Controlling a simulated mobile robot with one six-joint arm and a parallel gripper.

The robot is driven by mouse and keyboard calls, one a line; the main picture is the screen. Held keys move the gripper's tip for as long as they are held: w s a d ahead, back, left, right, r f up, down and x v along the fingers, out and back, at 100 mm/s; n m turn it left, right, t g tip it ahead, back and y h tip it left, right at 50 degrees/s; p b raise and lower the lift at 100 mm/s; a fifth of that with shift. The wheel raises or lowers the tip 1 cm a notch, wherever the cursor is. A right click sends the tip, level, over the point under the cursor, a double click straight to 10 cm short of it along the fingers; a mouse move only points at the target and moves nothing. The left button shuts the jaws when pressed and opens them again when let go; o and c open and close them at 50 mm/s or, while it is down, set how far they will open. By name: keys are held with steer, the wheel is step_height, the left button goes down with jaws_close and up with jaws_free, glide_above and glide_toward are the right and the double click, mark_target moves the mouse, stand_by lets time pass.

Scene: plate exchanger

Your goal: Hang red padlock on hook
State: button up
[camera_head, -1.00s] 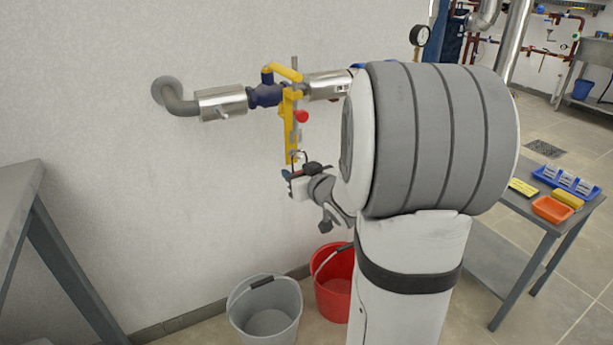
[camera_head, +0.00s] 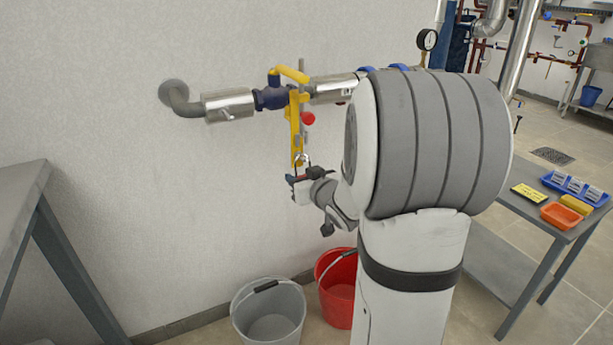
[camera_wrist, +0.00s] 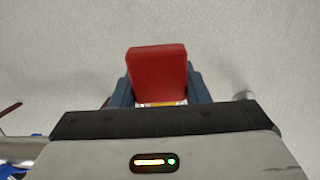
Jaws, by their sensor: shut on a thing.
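The red padlock (camera_wrist: 157,72) shows large in the wrist view, its red body between my gripper's dark blue-grey fingers (camera_wrist: 157,88). My gripper (camera_head: 297,183) is shut on it. In the head view the gripper is just below the yellow hanging piece (camera_head: 296,145) on the pipe valve. The padlock's body is mostly hidden there. A thin shackle (camera_head: 303,161) shows above the gripper, at the lower end of the yellow piece. I cannot tell whether it passes through a hole or hook there.
A blue valve with a yellow handle (camera_head: 292,74) sits on the wall pipe, with a red ball (camera_head: 308,118) below. A grey bucket (camera_head: 268,312) and a red bucket (camera_head: 337,290) stand on the floor. A table (camera_head: 520,255) with trays is at right; a grey bench (camera_head: 20,190) at left.

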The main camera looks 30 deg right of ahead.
steer(key=o, duration=1.1)
steer(key=p+v, duration=0.2)
steer(key=v, duration=0.5)
steer(key=s+a+r+m+g+h+p, duration=0.1)
steer(key=s+a+r+g+h+p, duration=0.15)
steer(key=r+p, duration=0.5)
steer(key=s+a+r+g+h+p, duration=0.1)
steer(key=s+r+g+p, duration=0.2)
steer(key=r+p, duration=0.4)
steer(key=s+a+r+g+y+p, duration=0.3)
steer(key=s+a+r+g+p, duration=0.4)
steer(key=s+a+r+p, duration=0.2)
steer(key=s+a+p, duration=0.2)
steer(key=s+p, duration=0.2)
steer(key=s, duration=0.2)
steer(key=shift+a+r+n, duration=0.3)
steer(key=shift+r, duration=0.05)
steer(key=shift+g, duration=0.25)
